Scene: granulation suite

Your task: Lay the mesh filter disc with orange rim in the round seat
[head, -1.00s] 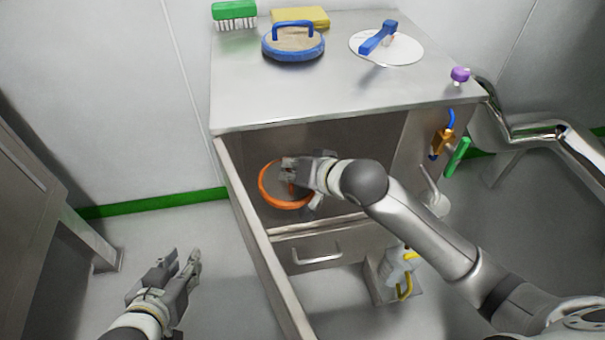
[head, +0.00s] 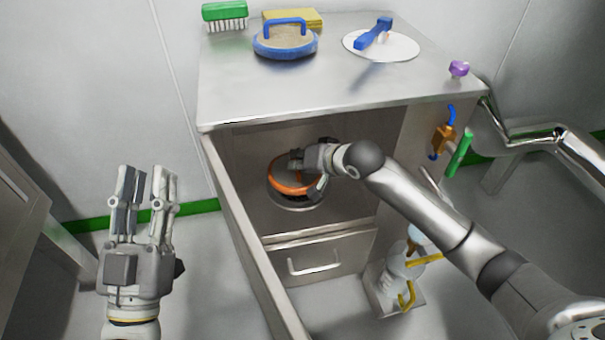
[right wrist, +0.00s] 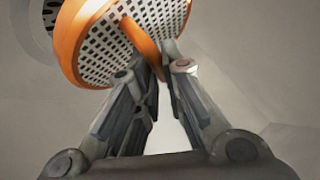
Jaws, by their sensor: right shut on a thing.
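The mesh filter disc has an orange rim (head: 275,181) and is inside the open cabinet in the head view. In the right wrist view its perforated plate (right wrist: 97,45) and orange crossbar handle (right wrist: 138,42) show. My right gripper (head: 297,163) is shut on that handle, its fingertips (right wrist: 158,58) meeting at the bar. The round seat (head: 295,208) shows as a grey ring just below the disc, mostly covered by it. I cannot tell whether disc and seat touch. My left gripper (head: 146,172) is open and empty, left of the cabinet, fingers upward.
The cabinet top (head: 310,85) carries a green brush (head: 224,12), a yellow sponge (head: 292,16), a blue-rimmed disc (head: 284,45), a white disc (head: 365,44) and a purple knob (head: 459,69). An open door (head: 250,235) stands left of the compartment. A drawer (head: 320,255) lies below.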

